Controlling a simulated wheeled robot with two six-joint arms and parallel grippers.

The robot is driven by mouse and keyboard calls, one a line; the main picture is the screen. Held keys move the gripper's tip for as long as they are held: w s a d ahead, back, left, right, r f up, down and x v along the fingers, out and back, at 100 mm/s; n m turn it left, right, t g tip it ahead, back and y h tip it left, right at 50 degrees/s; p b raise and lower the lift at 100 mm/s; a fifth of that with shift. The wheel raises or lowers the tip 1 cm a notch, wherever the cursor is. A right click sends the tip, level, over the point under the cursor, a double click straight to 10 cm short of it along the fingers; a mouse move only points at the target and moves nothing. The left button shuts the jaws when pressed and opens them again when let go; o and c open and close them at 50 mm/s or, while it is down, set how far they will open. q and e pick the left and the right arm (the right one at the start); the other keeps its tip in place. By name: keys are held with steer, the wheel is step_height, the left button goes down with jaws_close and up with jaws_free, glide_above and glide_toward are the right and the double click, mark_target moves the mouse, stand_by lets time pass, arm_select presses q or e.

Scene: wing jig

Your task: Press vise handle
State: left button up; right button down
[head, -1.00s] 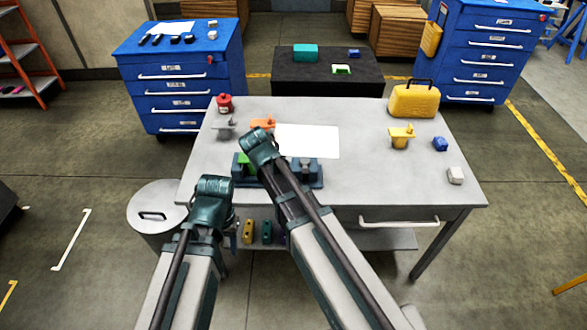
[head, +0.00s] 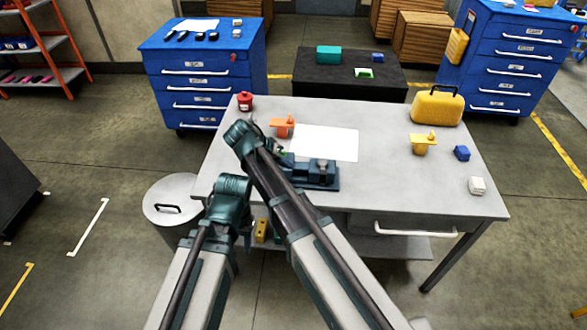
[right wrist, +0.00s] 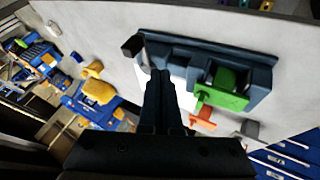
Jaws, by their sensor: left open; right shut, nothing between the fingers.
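The dark teal vise jig (head: 318,178) lies near the table's front edge, its left part hidden behind my right arm in the head view. In the right wrist view the jig (right wrist: 255,62) holds a green part (right wrist: 228,92) in one fixture. A black-tipped handle (right wrist: 133,45) on a grey rod stands at its other end. My right gripper (right wrist: 160,74) is shut and empty, its fingertips close to the handle rod; I cannot tell whether they touch. My left gripper (head: 247,238) hangs by the table's front edge, open, its fingers barely visible.
An orange part (head: 282,126) and a white sheet (head: 325,142) lie behind the jig.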

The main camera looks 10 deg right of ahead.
mark_target(321, 177)
steer(key=d+f+b, duration=0.5)
steer(key=d+f, duration=0.1)
steer(key=d, duration=0.2)
steer(key=shift+w+d+f, duration=0.25)
steer(key=shift+w, duration=0.15)
steer(key=shift+s+d+n+t+y+b, duration=0.3)
steer(key=shift+s+d+n+t, duration=0.45)
steer(key=shift+d+n, duration=0.35)
steer(key=w+d+n+t+y, duration=0.2)
steer(key=d+n, duration=0.4)
steer(key=d, duration=0.6)
steer(key=shift+w+n+y, duration=0.25)
steer(key=shift+n+y, duration=0.15)
steer(key=shift+y, duration=0.3)
